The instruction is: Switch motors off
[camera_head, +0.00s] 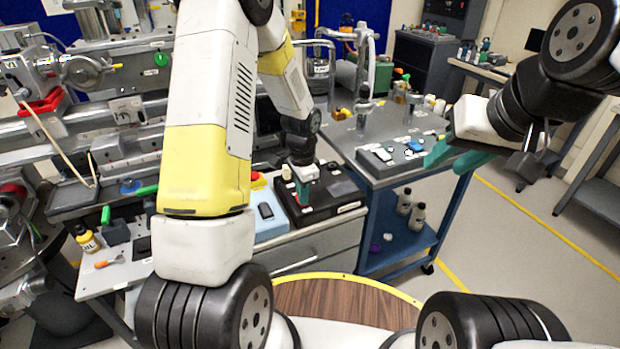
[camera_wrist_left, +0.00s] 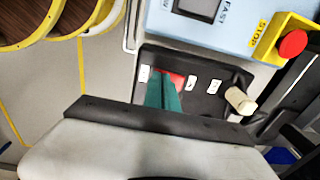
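A black control box (camera_head: 322,211) stands on the bench in the head view; it fills the middle of the left wrist view (camera_wrist_left: 225,78) with white labels, a pale lever or knob (camera_wrist_left: 240,100) and a red part (camera_wrist_left: 179,79), probably a switch. My left gripper (camera_head: 303,195) points down over this box. Its green fingers are together in the left wrist view (camera_wrist_left: 163,90), with their tips at the red part and partly hiding it. I cannot tell whether they touch it. My right gripper (camera_head: 457,156) is raised at the right with its green fingers apart and empty.
A light blue control box (camera_head: 270,226) with a yellow and red STOP button (camera_wrist_left: 292,44) stands beside the black box. A blue cart (camera_head: 375,177) with small items stands to the right. Beamline equipment crowds the left. Floor at the right is clear.

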